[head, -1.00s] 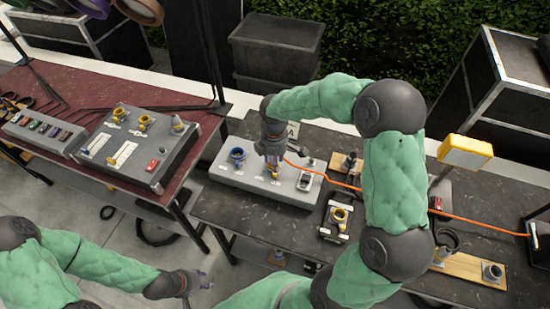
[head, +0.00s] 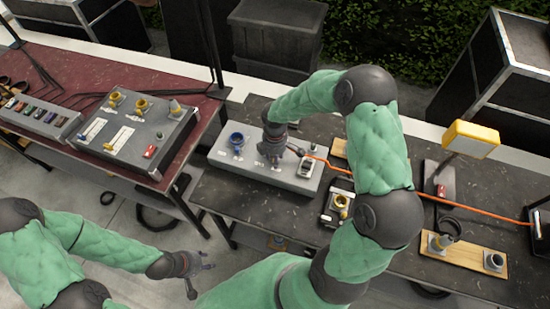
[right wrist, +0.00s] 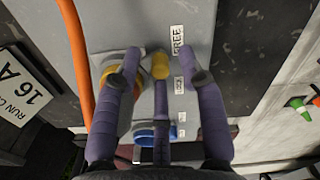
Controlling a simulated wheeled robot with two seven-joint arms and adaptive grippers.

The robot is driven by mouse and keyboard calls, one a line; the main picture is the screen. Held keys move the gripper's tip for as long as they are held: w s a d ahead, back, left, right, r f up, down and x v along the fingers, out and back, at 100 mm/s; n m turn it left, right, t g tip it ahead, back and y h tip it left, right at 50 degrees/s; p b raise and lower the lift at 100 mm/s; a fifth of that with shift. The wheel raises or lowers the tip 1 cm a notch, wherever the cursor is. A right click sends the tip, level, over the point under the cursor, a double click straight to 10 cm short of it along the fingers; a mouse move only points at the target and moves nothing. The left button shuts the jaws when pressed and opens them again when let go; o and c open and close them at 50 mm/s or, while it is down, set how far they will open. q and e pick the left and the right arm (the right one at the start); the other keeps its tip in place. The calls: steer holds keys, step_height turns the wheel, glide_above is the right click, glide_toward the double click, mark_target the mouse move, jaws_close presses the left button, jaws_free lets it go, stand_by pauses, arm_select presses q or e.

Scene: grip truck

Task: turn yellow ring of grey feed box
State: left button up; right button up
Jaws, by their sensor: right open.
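The grey feed box (head: 225,168) lies on the dark table in the head view, with a blue ring (head: 237,140) at its left end. My right gripper (head: 271,158) is above its middle and hides part of its top. In the right wrist view, the box (right wrist: 178,15) runs under my right gripper (right wrist: 166,75), whose fingers are apart. The yellow ring (right wrist: 112,74) is partly hidden behind the left finger. A yellow knob (right wrist: 160,65) shows between the fingers, beside the FREE and LOCK labels. I cannot tell whether a finger touches the ring. My left gripper (head: 202,275) is open, empty and away from the box.
An orange cable (head: 425,202) leaves the feed box to the right; it also shows beside the box in the right wrist view (right wrist: 76,50). A yellow ring fitting (head: 341,203) stands right of the box. A larger grey panel (head: 140,135) is on the red table.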

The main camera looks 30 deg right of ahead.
steer(key=shift+f, duration=0.2)
jaws_close()
